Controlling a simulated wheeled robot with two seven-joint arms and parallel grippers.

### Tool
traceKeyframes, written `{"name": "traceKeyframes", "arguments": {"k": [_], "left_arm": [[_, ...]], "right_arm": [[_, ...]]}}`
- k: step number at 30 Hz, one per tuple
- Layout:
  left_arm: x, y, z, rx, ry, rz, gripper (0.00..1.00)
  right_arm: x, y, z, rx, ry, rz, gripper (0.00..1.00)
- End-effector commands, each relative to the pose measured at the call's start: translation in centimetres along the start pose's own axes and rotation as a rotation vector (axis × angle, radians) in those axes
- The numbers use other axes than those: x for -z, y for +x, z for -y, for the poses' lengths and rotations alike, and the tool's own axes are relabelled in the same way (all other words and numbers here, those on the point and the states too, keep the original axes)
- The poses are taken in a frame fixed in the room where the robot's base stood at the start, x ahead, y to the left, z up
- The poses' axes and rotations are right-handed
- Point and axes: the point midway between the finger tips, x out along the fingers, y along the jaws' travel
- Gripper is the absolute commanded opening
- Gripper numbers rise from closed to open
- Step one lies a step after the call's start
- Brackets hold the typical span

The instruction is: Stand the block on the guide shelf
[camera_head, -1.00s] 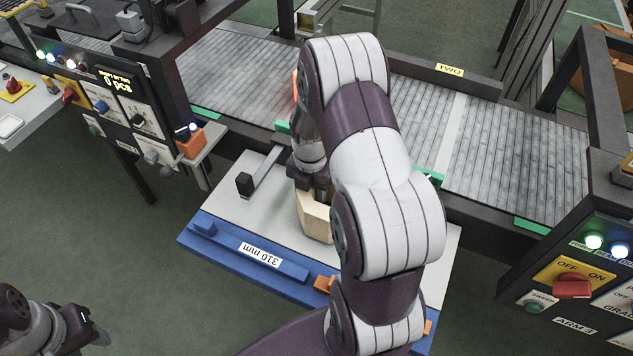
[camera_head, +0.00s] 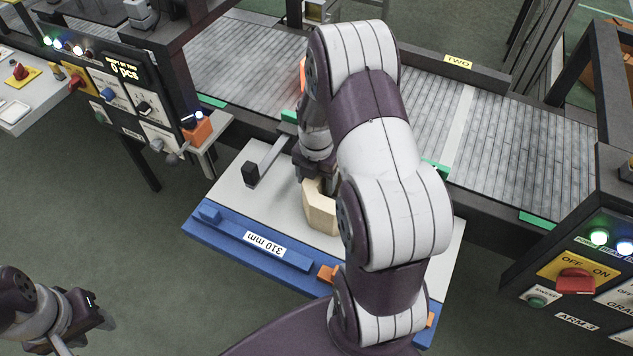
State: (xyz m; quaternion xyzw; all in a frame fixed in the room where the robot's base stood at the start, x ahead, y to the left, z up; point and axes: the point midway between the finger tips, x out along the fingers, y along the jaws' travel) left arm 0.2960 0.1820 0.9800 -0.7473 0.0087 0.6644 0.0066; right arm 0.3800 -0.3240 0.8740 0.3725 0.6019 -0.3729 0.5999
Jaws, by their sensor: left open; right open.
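A pale wooden block (camera_head: 320,211) stands on the white top of a shelf (camera_head: 226,189) with a blue front edge and a "310 mm" label. My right gripper (camera_head: 318,187) is at the block's upper end, pointing down. It is open, and the block's top is close to or between its fingers; I cannot tell whether they touch. My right arm hides the block's right side and part of the shelf. My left gripper (camera_head: 98,309) is open and empty at the lower left, over the floor and away from the shelf.
A blue strip (camera_head: 300,262) and orange stops (camera_head: 327,273) line the shelf's front. A small black-ended lever (camera_head: 250,173) rises at its left. A conveyor (camera_head: 430,120) runs behind. Control panels stand left (camera_head: 130,95) and right (camera_head: 580,265).

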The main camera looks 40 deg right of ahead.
Motion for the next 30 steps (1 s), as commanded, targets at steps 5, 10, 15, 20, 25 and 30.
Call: {"name": "traceKeyframes", "arguments": {"k": [5,10,15,20,25,30], "left_arm": [[0.0,0.0,0.0,0.0,0.0,0.0,0.43],[0.0,0.0,0.0,0.0,0.0,0.0,0.43],[0.0,0.0,0.0,0.0,0.0,0.0,0.43],[0.0,0.0,0.0,0.0,0.0,0.0,0.43],[0.0,0.0,0.0,0.0,0.0,0.0,0.43],[0.0,0.0,0.0,0.0,0.0,0.0,0.43]], "right_arm": [[-0.1,-4.9,-0.1,-0.004,0.0,0.005,0.67],[0.0,-8.7,0.0,-0.002,0.0,0.002,0.67],[0.4,-10.4,-0.1,-0.002,0.038,0.002,0.67],[4.5,-10.8,-1.0,-0.025,0.487,0.013,0.67],[10.9,-10.9,-0.8,-0.081,1.243,-0.005,0.67],[15.1,-10.6,0.5,-0.115,1.794,-0.054,0.67]]}}
